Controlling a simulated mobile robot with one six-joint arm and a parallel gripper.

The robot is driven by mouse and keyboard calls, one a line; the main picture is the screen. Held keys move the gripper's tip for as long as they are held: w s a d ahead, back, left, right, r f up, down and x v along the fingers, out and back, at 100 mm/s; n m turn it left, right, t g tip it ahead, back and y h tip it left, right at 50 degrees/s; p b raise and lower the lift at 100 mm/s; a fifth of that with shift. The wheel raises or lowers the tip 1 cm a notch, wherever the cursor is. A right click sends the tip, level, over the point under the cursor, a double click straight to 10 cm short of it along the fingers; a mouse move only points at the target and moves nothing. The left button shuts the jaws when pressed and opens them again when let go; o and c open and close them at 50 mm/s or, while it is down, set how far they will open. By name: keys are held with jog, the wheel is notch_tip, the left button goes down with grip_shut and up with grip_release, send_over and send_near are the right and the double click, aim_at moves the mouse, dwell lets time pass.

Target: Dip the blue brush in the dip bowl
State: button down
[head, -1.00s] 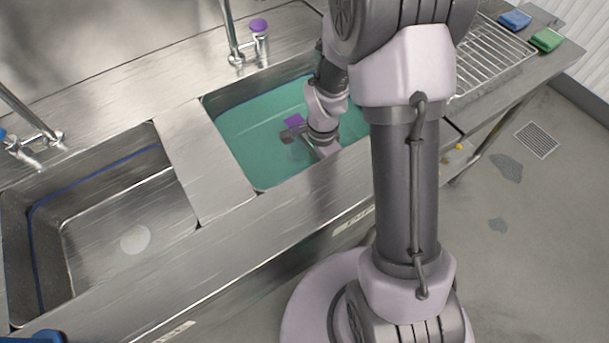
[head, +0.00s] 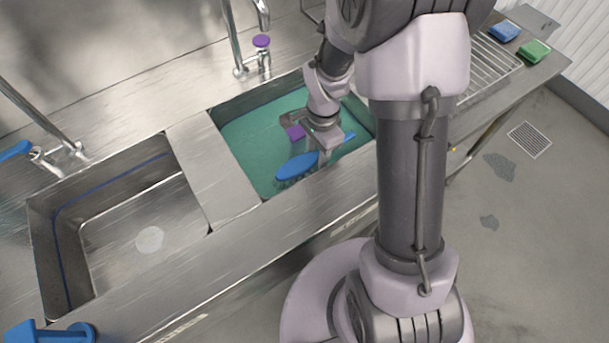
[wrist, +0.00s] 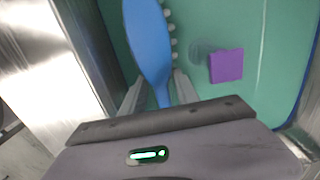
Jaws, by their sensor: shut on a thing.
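The blue brush (head: 297,167) shows in the head view over the right-hand sink basin (head: 236,170), which holds teal liquid. Its broad head points left with bristles downward, and its handle runs right past my gripper (head: 322,157). In the wrist view the brush (wrist: 149,40) lies between the two fingers of my gripper (wrist: 158,92), which is shut on its handle. Bristles show along its right edge. Whether the bristles touch the liquid cannot be told. I see no separate dip bowl in either view.
A purple square (head: 296,132) lies in the teal basin. The left basin (head: 110,235) is empty of liquid. Faucets (head: 62,152) stand along the back. A wire rack (head: 488,68), a blue sponge (head: 504,32) and a green sponge (head: 535,51) are at the right.

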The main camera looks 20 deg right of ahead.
aim_at(317, 154)
notch_tip(317, 154, up, 13)
jog(key=p, duration=0.9)
